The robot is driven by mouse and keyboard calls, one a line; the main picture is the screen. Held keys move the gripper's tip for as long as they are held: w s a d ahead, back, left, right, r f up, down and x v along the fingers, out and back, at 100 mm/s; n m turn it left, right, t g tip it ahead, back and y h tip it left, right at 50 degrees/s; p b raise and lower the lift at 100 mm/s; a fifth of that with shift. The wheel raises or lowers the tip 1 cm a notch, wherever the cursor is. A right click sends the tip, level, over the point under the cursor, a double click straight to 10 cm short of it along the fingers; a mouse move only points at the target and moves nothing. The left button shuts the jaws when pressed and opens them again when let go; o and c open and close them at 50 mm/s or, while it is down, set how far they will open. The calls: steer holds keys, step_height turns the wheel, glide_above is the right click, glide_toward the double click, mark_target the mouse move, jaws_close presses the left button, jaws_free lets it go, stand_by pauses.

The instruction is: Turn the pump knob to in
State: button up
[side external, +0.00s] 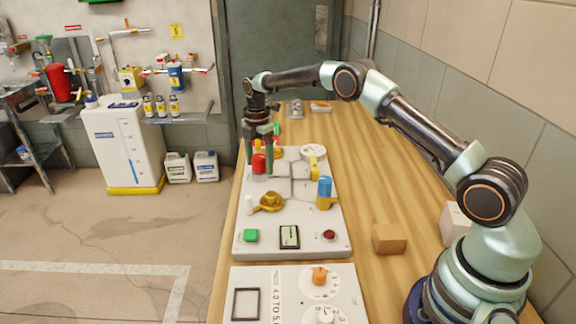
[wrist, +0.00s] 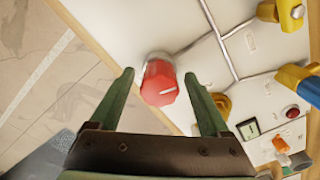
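A red knob (side external: 259,163) with a short pale mark stands at the left of the grey-white panel (side external: 325,232). It also shows in the wrist view (wrist: 159,83), between my fingertips. No label naming the pump knob can be read. My gripper (side external: 259,160) is open, pointing down at the red knob. In the wrist view (wrist: 159,75) its two green fingers stand either side of the knob, with visible gaps. Contact cannot be seen. A white knob (side external: 313,152) sits at the panel's far right. An orange knob (side external: 319,274) sits on a dial on the nearer plate.
A yellow valve (side external: 268,202), a blue-topped yellow valve (side external: 324,192), a green button (side external: 251,236), a dark red button (side external: 329,236) and a small display (side external: 289,237) share the panel. A cardboard box (side external: 389,239) lies on the wooden bench to the right.

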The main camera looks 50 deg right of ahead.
jaws_close()
